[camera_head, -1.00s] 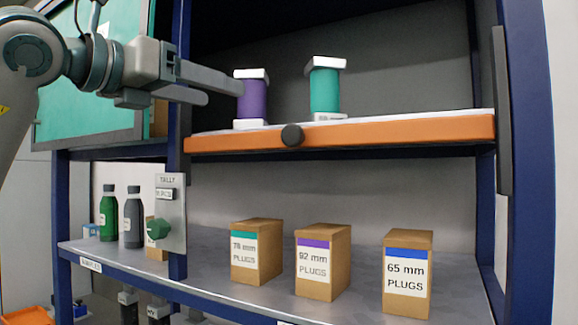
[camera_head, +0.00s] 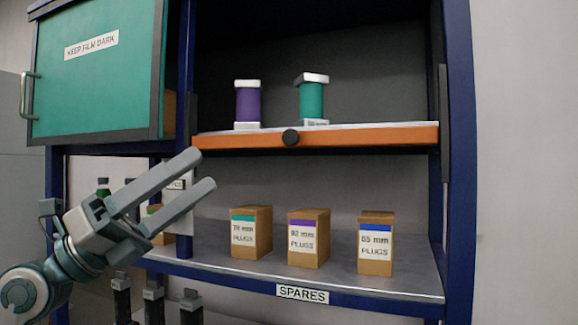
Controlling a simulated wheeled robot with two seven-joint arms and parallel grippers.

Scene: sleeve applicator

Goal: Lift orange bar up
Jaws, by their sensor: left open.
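My left gripper (camera_head: 205,169) is open and empty, in front of the rack. Its two fingers point up and to the right, below the bar's left end, and look apart from it. My right gripper is not in view.
Purple (camera_head: 248,100) and teal (camera_head: 312,98) rolls stand on the upper shelf. Several cardboard plug boxes (camera_head: 308,238) stand on the lower shelf. A green cabinet door (camera_head: 95,75) with a handle is at upper left. Dark upright items (camera_head: 154,305) are below the gripper.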

